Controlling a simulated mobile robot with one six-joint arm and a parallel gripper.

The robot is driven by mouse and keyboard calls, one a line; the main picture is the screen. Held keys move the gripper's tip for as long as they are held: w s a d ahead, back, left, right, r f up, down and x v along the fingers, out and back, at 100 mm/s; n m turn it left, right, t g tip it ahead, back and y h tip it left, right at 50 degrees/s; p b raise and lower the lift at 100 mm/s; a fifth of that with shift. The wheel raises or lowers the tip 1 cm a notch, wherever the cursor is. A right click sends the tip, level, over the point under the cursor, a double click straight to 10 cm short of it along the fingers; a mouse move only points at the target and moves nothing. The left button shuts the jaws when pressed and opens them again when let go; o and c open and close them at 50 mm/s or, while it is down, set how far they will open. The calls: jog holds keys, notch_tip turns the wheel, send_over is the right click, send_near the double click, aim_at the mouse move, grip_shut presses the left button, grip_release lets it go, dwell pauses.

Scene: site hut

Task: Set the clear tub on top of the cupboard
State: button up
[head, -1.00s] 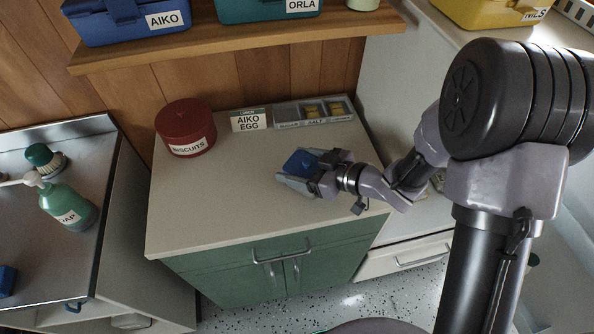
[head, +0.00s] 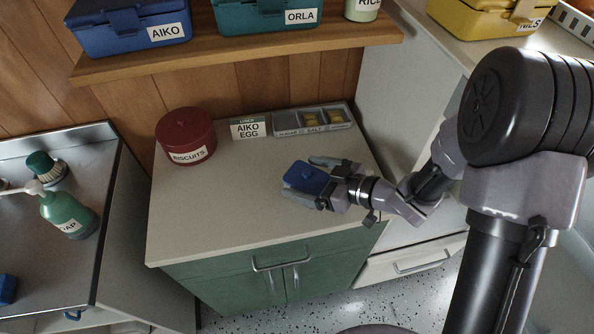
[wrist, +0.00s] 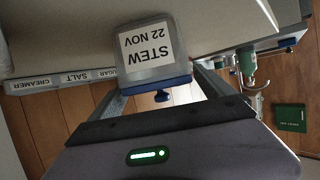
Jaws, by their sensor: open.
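The clear tub has a blue lid (head: 306,178) and a white label reading "STEW 22 NOV" (wrist: 148,47). It is over the pale top (head: 215,215) of the green cupboard (head: 240,277), toward its right front, and appears to stand on it; its underside is hidden. My gripper (head: 314,181) is open, with one finger on each side of the tub. In the wrist view the fingers (wrist: 162,92) also flank the tub. Whether either finger touches it, I cannot tell.
A red biscuits tin (head: 187,137), an "AIKO EGG" card (head: 248,128) and a grey divided tray (head: 312,119) stand along the back of the cupboard top. A shelf (head: 240,45) with lunch boxes overhangs behind. The front left of the top is clear.

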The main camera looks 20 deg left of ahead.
jog(key=p+v, duration=0.2)
jog(key=v, duration=0.7)
jog(key=shift+p, duration=0.4)
